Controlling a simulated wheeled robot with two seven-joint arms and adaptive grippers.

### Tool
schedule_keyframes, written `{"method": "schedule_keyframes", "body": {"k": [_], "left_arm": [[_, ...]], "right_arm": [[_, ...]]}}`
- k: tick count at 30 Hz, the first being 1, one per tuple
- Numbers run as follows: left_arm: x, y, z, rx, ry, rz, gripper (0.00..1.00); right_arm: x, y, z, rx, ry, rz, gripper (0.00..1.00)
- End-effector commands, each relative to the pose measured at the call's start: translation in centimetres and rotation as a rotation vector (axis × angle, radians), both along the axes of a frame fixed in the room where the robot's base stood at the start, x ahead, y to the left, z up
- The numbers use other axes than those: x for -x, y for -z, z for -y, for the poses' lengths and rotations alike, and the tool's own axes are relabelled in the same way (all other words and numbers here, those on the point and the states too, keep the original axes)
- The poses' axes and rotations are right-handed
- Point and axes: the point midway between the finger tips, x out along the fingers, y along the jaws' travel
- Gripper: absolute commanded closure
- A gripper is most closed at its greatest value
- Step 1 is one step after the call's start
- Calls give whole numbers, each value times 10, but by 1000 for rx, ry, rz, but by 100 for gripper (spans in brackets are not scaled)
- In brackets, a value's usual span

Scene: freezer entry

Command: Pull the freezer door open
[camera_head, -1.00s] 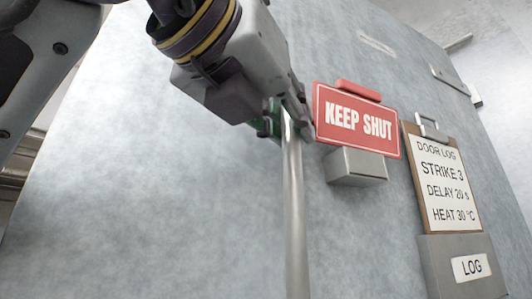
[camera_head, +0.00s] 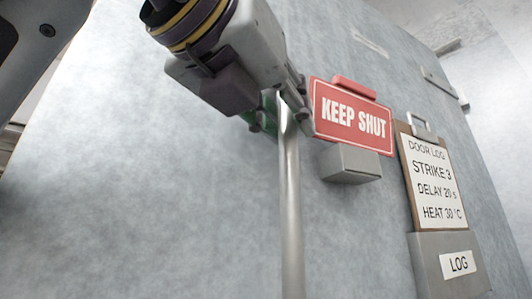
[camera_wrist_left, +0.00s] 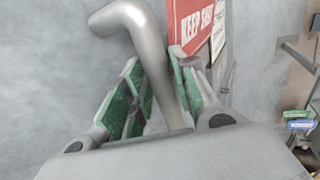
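The freezer door (camera_head: 150,200) is a large pale blue-grey panel that fills most of the head view. Its handle (camera_head: 291,215) is an upright metal bar, and the wrist view shows its bent upper end (camera_wrist_left: 145,30). My left gripper (camera_head: 277,112) is at the upper part of the bar. The far finger is partly hidden in the head view. I cannot tell how far the door stands open. My right gripper is not in view.
A red KEEP SHUT sign (camera_head: 352,118) hangs just right of my left gripper, above a grey box (camera_head: 350,164). Farther right are a door log clipboard (camera_head: 432,185) and a LOG holder (camera_head: 446,264). The wrist view shows shelf-like parts with small coloured items (camera_wrist_left: 298,120).

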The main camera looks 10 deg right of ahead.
Motion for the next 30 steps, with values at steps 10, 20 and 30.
{"method": "schedule_keyframes", "body": {"k": [10, 20, 30], "left_arm": [[2, 2, 0, -3, 2, -1, 72], [21, 1, -17, -2, 1, 1, 72], [59, 1, -50, -1, 1, 1, 72]], "right_arm": [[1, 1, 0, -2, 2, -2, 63], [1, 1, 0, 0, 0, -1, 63], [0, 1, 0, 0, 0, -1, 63]]}}
